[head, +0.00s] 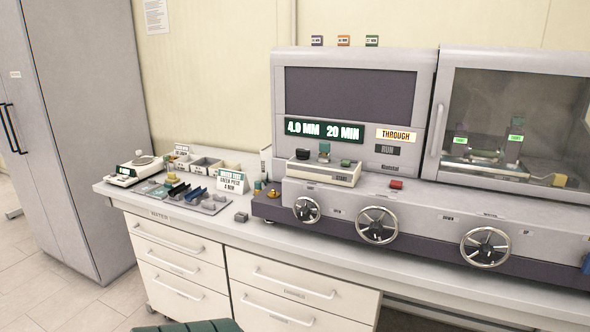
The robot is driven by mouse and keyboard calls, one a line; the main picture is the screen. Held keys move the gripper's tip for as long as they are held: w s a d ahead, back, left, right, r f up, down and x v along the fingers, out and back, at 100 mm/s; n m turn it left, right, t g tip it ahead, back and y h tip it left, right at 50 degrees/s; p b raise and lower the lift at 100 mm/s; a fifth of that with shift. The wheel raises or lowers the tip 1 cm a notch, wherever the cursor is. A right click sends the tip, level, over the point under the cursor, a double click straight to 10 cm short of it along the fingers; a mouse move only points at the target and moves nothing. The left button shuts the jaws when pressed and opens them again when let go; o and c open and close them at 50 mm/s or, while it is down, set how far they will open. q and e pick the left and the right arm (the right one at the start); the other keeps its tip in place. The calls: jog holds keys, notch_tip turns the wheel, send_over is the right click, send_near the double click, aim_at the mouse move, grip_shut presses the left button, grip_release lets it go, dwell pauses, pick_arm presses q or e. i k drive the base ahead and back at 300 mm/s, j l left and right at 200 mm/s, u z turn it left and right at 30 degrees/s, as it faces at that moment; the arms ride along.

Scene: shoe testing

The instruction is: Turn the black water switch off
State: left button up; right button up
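No part clearly readable as a black water switch is labelled in the head view. A small black knob-like piece (303,154) sits at the left end of a pale block (324,172) on the machine's front ledge. Next to it on the block are a teal upright piece (324,148) and a green piece (345,163). I cannot tell whether the black piece is the switch or which way it is set. Neither of my grippers is in view.
The grey machine (400,62) has several handwheels, one in the middle (377,225), and a red button (396,184). A windowed chamber (520,110) is at right. A scale (135,172) and parts tray (198,202) are on the left counter. A grey cabinet (75,110) stands far left.

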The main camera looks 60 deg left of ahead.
aim_at(301, 154)
jog(key=k+u, duration=0.1)
jog(key=u, duration=1.7)
jog(key=l+z, duration=0.15)
jog(key=l, duration=0.45)
jog(key=i+l+z, duration=0.2)
jog(key=l, duration=0.4)
jog(key=k+l, duration=0.05)
jog(key=k, duration=0.05)
